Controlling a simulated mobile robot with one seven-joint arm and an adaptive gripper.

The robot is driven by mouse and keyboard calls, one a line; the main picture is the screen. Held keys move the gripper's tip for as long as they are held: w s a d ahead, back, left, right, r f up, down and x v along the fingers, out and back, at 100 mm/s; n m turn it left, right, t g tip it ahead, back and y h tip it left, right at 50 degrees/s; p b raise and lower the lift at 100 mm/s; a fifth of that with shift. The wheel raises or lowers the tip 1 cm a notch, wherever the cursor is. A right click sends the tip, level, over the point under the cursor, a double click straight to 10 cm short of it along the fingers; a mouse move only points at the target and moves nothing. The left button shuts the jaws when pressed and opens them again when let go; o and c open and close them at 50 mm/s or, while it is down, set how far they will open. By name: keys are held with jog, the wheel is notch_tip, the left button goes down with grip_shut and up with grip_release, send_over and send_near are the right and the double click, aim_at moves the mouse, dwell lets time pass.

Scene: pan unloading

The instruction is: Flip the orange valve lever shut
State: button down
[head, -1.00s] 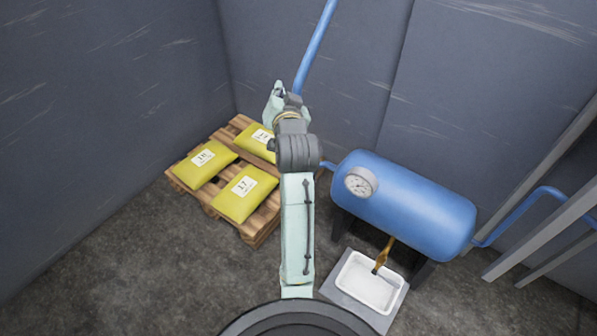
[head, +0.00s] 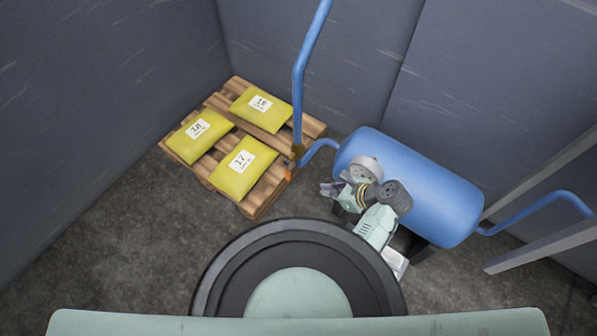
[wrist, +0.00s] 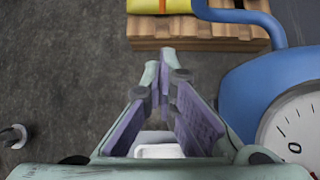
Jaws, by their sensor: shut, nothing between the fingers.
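The orange valve lever (head: 289,171) shows in the head view, small, at the brass valve (head: 298,151) on the blue pipe, by the pallet's right edge. Whether it is open or shut is too small to tell. My gripper (head: 324,188) is a little right of and below the lever in the head view, apart from it. In the wrist view my gripper's fingertips (wrist: 166,54) meet, with nothing between them.
The blue tank (head: 425,190) with its gauge (head: 363,169) stands close to my gripper on the right. A pallet (head: 262,200) with yellow sacks is at the left. The blue pipe (head: 303,80) rises behind the valve. My wrist mostly hides the white tray (head: 396,262).

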aim_at(287, 170)
jog(key=shift+s, duration=0.1)
jog(key=w+a+r+p+x, duration=0.1)
jog(key=r+x, duration=0.1)
jog(key=x, duration=1)
jog(key=shift+w+a+f, duration=0.2)
jog(key=shift+w+a, duration=0.15)
jog(key=shift+a, duration=0.25)
jog(key=shift+w+f, duration=0.1)
jog(key=shift+f, duration=0.05)
